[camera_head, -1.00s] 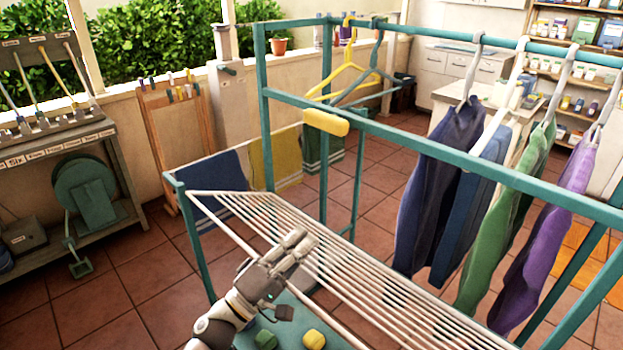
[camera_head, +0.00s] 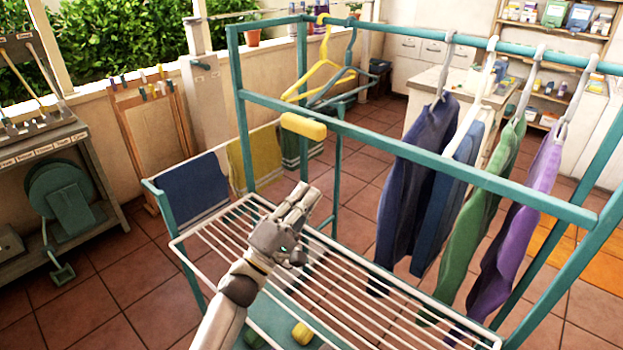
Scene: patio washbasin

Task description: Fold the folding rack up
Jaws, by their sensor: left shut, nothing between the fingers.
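The folding rack (camera_head: 215,246) is a panel of white rods on the teal frame, spread out in front of the hanging clothes. It slopes toward the lower right of the picture, and its near-right part runs close to the bottom edge. My left gripper (camera_head: 300,200) is shut and empty, with its fingers together and pointing up and right. It overlaps the middle of the rods in the picture; I cannot tell whether it touches them. My left forearm crosses the rack's near edge and hides some rods. My right gripper is not in view.
The teal frame's rail (camera_head: 430,160) carries a yellow block (camera_head: 303,126) above the rack. Several garments, including a purple one (camera_head: 517,235), hang at the right. A yellow object (camera_head: 302,333) lies below the rods. A workbench (camera_head: 95,185) stands at the left, with open floor between.

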